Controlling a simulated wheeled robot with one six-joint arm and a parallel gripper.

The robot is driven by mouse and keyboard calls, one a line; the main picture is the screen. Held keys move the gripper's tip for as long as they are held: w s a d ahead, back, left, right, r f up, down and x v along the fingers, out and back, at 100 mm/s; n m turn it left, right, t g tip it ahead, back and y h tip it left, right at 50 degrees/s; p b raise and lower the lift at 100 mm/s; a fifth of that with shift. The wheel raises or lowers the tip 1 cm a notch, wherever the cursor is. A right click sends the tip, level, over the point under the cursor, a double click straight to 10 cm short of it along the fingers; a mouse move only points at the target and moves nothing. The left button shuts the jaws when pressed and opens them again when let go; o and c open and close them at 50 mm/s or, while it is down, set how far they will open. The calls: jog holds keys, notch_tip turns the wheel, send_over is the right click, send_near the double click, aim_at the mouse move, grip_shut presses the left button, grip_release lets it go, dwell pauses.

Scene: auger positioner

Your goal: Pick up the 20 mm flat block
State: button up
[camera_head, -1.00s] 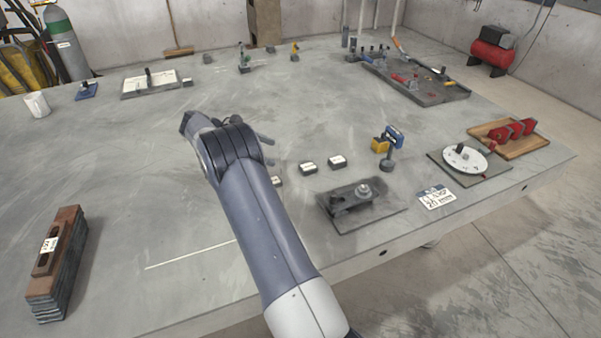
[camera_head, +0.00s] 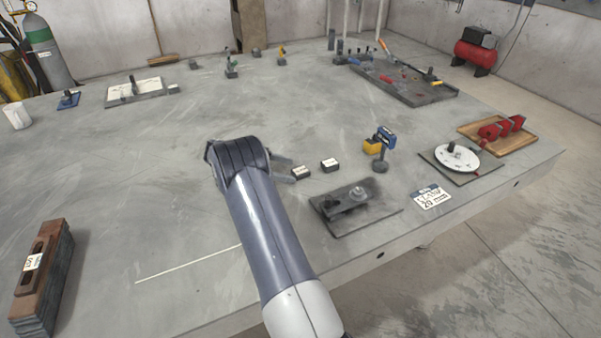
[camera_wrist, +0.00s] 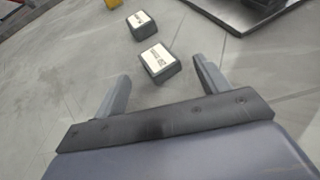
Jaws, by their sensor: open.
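Two small dark blocks with white labels show on the table in the head view, a nearer block (camera_head: 301,173) and a farther block (camera_head: 330,165). Their labels are too small to read, so I cannot tell which is the 20 mm flat block. My gripper (camera_head: 290,172) is open and empty, reaching toward the nearer block, partly hidden by my arm. In the wrist view one labelled block (camera_wrist: 160,63) lies just ahead of and between the open fingertips (camera_wrist: 162,70), with no clear contact. A second block (camera_wrist: 141,25) lies beyond it.
A dark plate with a clamp (camera_head: 350,207) lies right of the blocks. A card reading 20 mm (camera_head: 431,197) is near the table edge. A blue-and-yellow device (camera_head: 381,147) and a white dial (camera_head: 450,157) stand farther right.

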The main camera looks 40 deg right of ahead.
aim_at(301, 173)
jog(key=shift+x, duration=1.3)
jog(key=shift+c, duration=0.5)
jog(key=c, duration=1.4)
